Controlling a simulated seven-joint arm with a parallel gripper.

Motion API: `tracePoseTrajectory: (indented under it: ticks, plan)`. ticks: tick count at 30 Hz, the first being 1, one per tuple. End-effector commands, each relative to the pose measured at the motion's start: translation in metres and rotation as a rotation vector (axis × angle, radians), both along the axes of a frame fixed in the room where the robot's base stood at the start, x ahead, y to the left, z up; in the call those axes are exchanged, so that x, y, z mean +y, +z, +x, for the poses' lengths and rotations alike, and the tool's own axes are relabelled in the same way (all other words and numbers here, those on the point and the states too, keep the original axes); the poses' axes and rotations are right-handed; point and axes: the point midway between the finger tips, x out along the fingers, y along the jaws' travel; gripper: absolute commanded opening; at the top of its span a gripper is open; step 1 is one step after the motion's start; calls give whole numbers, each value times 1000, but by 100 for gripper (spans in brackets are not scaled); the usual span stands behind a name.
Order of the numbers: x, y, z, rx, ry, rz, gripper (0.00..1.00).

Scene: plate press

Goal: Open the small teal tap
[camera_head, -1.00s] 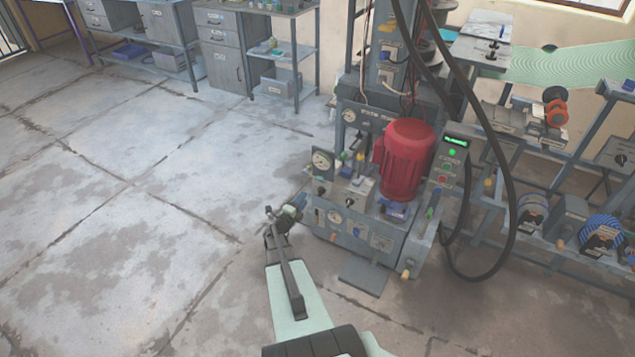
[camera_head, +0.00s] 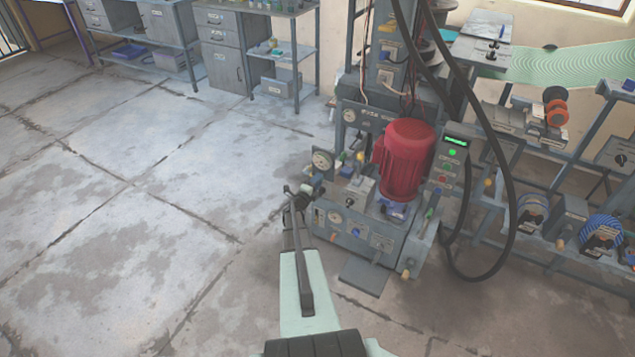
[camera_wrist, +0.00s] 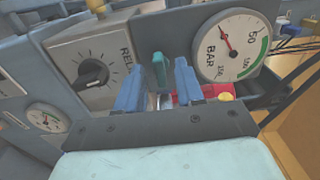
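The small teal tap (camera_wrist: 159,71) shows in the wrist view as an upright teal handle in front of the press body. My gripper (camera_wrist: 159,88) has two blue fingers, standing apart on either side of the tap's handle in the picture. No contact between fingers and handle is visible, and I cannot tell how deep the handle sits between them. In the head view my gripper (camera_head: 313,190) is at the left front of the press (camera_head: 352,232), and the tap cannot be made out there.
A BAR gauge (camera_wrist: 233,46) stands right of the tap and a box with a black knob (camera_wrist: 93,72) stands left of it. A red part (camera_wrist: 205,92) lies behind the right finger. The red motor (camera_head: 404,160) tops the press. The floor to the left is clear.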

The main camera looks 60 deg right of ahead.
Motion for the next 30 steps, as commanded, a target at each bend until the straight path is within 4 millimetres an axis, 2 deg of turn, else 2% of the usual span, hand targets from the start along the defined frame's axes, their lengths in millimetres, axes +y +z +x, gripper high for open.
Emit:
tracePoseTrajectory:
  ticks: [12, 24, 30]
  plan:
    - [-7, 0, 0, 0, 0, 0, 37]
    - [-7, 0, 0, 0, 0, 0, 0]
    - [-7, 0, 0, 0, 0, 0, 0]
